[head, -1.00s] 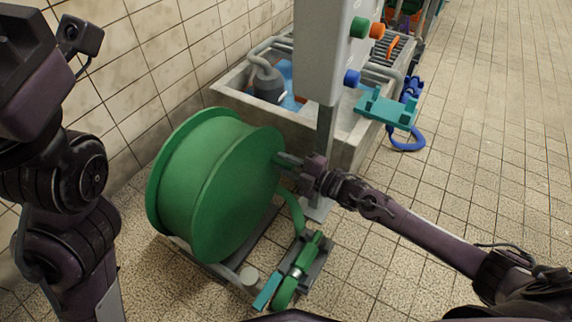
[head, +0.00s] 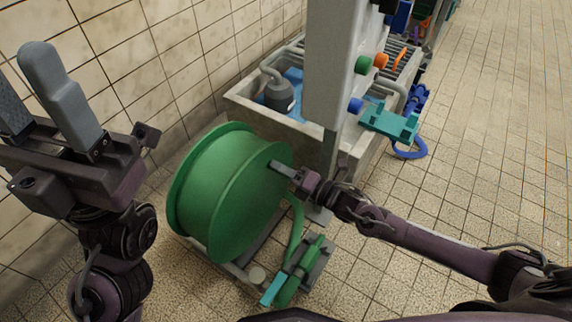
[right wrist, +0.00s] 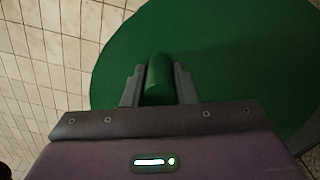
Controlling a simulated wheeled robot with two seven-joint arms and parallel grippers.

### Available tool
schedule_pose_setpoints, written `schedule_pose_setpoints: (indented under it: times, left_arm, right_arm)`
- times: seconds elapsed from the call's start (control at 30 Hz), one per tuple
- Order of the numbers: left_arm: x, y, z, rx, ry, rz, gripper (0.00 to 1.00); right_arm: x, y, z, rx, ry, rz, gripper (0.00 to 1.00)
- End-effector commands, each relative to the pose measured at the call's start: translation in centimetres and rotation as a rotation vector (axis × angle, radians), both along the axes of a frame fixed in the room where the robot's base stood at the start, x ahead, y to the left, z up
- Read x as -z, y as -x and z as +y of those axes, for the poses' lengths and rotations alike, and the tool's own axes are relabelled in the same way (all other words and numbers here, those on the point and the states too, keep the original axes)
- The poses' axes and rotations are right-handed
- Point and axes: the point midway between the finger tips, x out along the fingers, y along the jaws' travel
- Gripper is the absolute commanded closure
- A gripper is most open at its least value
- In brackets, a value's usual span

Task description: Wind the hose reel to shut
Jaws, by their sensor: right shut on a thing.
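The green hose reel (head: 217,195) stands on a low frame on the tiled floor, near the wall. My right gripper (head: 279,168) is at the upper part of the reel's right flange. In the right wrist view the fingers are shut on the green crank handle (right wrist: 159,80), a short cylinder standing out from the flange (right wrist: 225,60). In the head view the fingers hide most of the handle. My left gripper (head: 55,100) is raised at the left, its two grey fingers apart with nothing between them. A green hose (head: 296,225) runs from the reel to the floor.
A grey cabinet post (head: 335,90) with coloured knobs stands behind the reel. A concrete basin (head: 250,110) with a grey pump (head: 280,95) is behind it. A green nozzle fitting (head: 300,265) sits in front of the reel.

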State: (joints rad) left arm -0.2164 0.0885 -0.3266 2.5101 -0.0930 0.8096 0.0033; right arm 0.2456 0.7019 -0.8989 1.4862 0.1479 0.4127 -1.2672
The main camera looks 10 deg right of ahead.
Motion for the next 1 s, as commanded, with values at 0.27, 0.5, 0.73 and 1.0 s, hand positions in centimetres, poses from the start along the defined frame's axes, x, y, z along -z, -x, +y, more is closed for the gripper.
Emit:
schedule_pose_setpoints:
  times: [0.27,0.5,0.73,1.0]
  left_arm:
    - [-0.25,-0.06,0.00,0.000,0.000,0.009,0.53]
    - [-0.23,-0.06,0.00,0.001,0.000,0.010,0.53]
    - [-0.23,-0.05,-0.01,0.001,0.000,0.010,0.53]
    - [-0.23,-0.06,0.00,0.001,0.000,0.010,0.53]
  right_arm:
    - [-0.37,0.42,0.43,0.000,0.034,-0.035,1.00]
    - [-0.33,0.45,0.47,0.000,0.036,-0.037,1.00]
    - [-0.31,0.46,0.48,-0.001,0.036,-0.036,0.64]
    - [-0.31,0.43,0.45,-0.001,0.036,-0.036,0.53]
